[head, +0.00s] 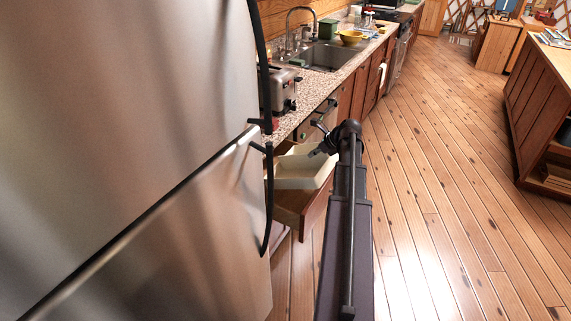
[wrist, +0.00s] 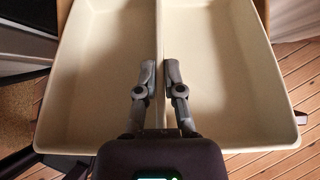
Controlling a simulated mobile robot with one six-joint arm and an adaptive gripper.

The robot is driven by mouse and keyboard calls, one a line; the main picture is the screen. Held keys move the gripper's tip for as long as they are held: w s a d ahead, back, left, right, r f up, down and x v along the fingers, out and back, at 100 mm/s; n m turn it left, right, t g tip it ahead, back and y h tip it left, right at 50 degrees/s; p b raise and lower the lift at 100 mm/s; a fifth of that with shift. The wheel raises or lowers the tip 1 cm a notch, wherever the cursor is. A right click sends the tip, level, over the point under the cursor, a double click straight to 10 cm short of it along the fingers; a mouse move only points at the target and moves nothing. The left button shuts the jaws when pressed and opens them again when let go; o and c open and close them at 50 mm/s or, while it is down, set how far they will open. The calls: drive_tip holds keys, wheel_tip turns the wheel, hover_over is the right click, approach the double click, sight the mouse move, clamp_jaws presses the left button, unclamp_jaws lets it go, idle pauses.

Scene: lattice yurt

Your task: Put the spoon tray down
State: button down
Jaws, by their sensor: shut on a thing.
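The spoon tray is a cream, shallow tray with two long compartments and a divider between them. It fills much of the wrist view (wrist: 95,75) and shows in the head view (head: 296,178) over an open wooden drawer (head: 318,205) below the counter. My gripper (wrist: 159,72) has one finger on each side of the divider and is shut on it. In the head view my gripper (head: 322,148) is at the tray's far right part, partly hidden by my arm. Both visible compartments look empty. I cannot tell whether the tray touches the drawer.
A steel fridge (head: 130,130) with dark handles stands close on the left and hides part of the drawer. A toaster (head: 283,90) stands on the speckled counter (head: 312,98), with a sink (head: 325,57) beyond. The wooden floor (head: 440,170) on the right is clear up to an island (head: 540,110).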

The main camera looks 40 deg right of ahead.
sight(289, 157)
drive_tip(key=w+f, duration=0.1)
drive_tip(key=w+a+f+b, duration=0.1)
drive_tip(key=w, duration=0.1)
drive_tip(key=w+a+f+b, duration=0.1)
drive_tip(key=w, duration=0.1)
drive_tip(key=shift+w+a+f+b, duration=0.2)
drive_tip(key=shift+w+b, duration=0.1)
drive_tip(key=shift+w, duration=0.15)
drive_tip(key=shift+w+a+f+b, duration=0.25)
drive_tip(key=shift+w+f+b, duration=0.2)
drive_tip(key=shift+w, duration=0.15)
drive_tip(key=shift+w+a+f+b, duration=0.3)
drive_tip(key=shift+w+f+b, duration=0.2)
drive_tip(key=shift+w, duration=0.15)
drive_tip(key=shift+w+a+f+b, duration=0.25)
drive_tip(key=shift+w+f+b, duration=0.2)
drive_tip(key=shift+w, duration=0.15)
drive_tip(key=c, duration=0.8)
unclamp_jaws()
drive_tip(key=shift+o, duration=0.2)
drive_tip(key=shift+r, duration=0.1)
